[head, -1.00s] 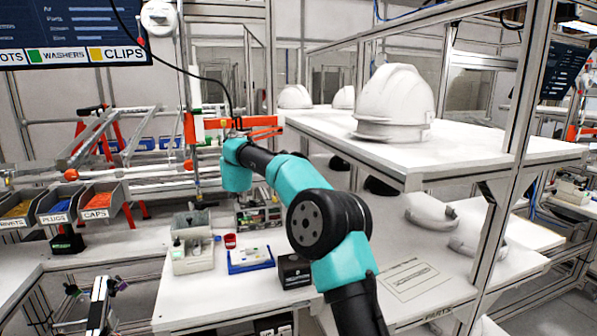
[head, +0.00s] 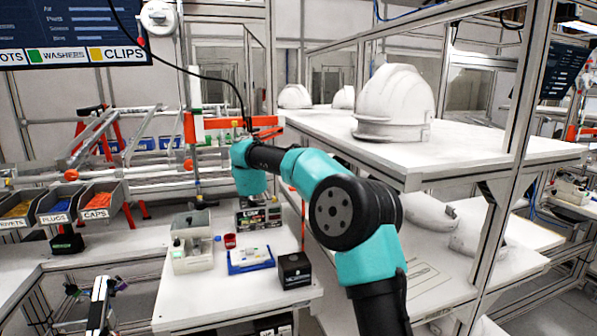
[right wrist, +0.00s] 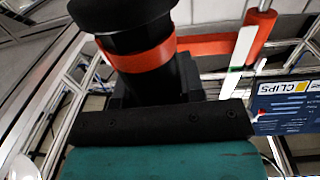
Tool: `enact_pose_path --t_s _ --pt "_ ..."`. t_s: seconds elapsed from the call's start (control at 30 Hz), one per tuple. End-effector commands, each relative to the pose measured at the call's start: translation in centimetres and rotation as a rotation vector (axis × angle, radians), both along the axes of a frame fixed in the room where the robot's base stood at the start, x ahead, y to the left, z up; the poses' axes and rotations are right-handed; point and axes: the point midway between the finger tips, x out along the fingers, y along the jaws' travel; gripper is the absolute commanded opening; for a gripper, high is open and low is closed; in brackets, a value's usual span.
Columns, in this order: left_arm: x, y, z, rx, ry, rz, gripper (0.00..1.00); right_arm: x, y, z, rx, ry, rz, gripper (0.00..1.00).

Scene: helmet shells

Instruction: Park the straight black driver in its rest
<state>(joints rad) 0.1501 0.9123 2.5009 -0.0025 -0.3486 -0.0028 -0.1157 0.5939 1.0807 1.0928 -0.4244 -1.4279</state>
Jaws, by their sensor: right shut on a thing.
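My right arm reaches up from the bottom of the head view. Its gripper end is mostly hidden behind the teal wrist. In the right wrist view my right gripper (right wrist: 155,90) is shut on the straight black driver (right wrist: 135,30), a thick black cylinder with an orange band around it. A black cable (head: 222,79) runs from a white reel down to the gripper end in the head view. Orange prongs (head: 268,133), possibly the driver's rest, stick out behind the wrist, partly hidden. Whether the driver touches them cannot be told.
A white shelf (head: 470,150) bearing a white helmet shell (head: 395,98) stands right of the arm, its edge close. Below the wrist, the bench holds a blue tray (head: 250,268), a red cup (head: 230,240) and a black box (head: 295,269). Bins (head: 100,200) stand left.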

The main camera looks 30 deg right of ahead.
Motion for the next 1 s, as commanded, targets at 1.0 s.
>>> enact_pose_path --t_s 1.0 --pt "0.0 0.0 0.0 0.000 0.000 0.000 0.22 -5.8 -3.2 0.0 0.001 0.000 0.000 0.00"
